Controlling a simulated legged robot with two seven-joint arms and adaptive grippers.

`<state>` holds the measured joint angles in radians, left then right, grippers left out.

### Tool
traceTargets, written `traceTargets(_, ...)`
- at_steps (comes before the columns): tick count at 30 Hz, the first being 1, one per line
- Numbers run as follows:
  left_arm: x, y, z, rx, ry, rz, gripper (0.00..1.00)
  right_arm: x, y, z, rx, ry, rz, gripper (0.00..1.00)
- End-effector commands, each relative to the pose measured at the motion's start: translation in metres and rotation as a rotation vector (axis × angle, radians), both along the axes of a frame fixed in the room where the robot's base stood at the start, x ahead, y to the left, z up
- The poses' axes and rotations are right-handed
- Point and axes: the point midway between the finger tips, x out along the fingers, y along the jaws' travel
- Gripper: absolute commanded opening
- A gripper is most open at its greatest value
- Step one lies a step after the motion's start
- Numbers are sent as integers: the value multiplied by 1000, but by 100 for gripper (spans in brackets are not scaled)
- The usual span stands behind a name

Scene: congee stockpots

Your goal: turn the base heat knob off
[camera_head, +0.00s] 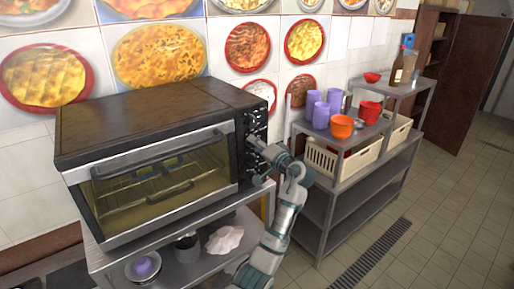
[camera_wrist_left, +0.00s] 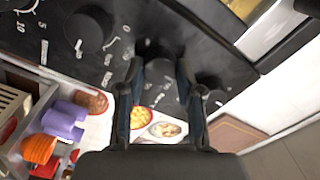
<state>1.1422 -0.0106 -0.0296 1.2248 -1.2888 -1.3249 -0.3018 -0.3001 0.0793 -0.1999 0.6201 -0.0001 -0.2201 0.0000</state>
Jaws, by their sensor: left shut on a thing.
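The oven (camera_head: 150,150) stands on a metal table, with a black control panel and a column of dark knobs on its right front. My left gripper (camera_head: 256,150) is at the lower part of this panel and hides some of the knobs. In the left wrist view my left gripper (camera_wrist_left: 160,72) is shut on a dark knob (camera_wrist_left: 155,48), one finger on each side. The knob is partly hidden by the fingers. A larger knob (camera_wrist_left: 88,28) with a white mark shows to the left. I cannot read which knob is base heat. My right gripper is not in view.
A metal shelf (camera_head: 345,205) to the right holds purple cups (camera_head: 321,115), an orange bowl (camera_head: 341,127) and cream crates (camera_head: 362,158). A bowl with a purple item (camera_head: 143,267) sits under the oven. The tiled floor at the right is clear.

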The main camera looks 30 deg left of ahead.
Motion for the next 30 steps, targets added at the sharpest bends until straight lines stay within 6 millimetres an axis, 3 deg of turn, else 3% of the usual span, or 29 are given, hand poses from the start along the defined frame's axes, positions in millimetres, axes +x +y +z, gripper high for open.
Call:
traceTargets(1,1,0,-8,-13,4,2,1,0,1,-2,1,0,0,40)
traceTargets(16,1,0,-10,-21,-8,2,1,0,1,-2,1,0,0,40)
traceTargets(17,1,0,-10,-21,-8,2,38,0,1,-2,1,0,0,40)
traceTargets(20,1,0,-9,-19,-8,2,61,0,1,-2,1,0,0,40)
traceTargets(30,-1,-3,-4,-14,-16,1,61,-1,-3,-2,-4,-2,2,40)
